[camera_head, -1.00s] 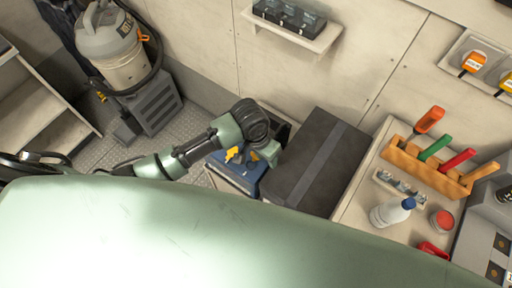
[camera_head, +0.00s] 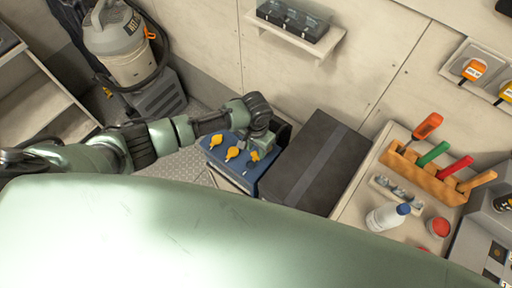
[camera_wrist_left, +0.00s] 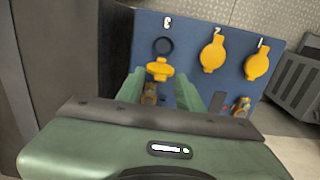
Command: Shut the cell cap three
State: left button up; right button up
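The blue battery box (camera_head: 216,157) shows its top face with three yellow caps. In the left wrist view the blue face (camera_wrist_left: 190,28) carries the numbers 3, 2 and 1. Under the 3 is a dark round ring (camera_wrist_left: 163,46), uncovered, with the yellow cap three (camera_wrist_left: 159,69) just below it. Caps two (camera_wrist_left: 212,54) and one (camera_wrist_left: 257,63) are yellow discs with tabs. My left gripper (camera_wrist_left: 160,82) is open, its green fingers on either side of cap three with visible gaps. In the head view my left gripper (camera_head: 262,146) is over the right part of the box. My right gripper is not in view.
A dark case (camera_head: 315,160) stands close to the right of the box. A wall shelf (camera_head: 296,32) is above. A vacuum cleaner (camera_head: 120,50) stands at back left.

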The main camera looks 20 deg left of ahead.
pick_arm(q)
jog(key=shift+f, duration=0.15)
grip_shut()
jog(key=shift+s, duration=0.1)
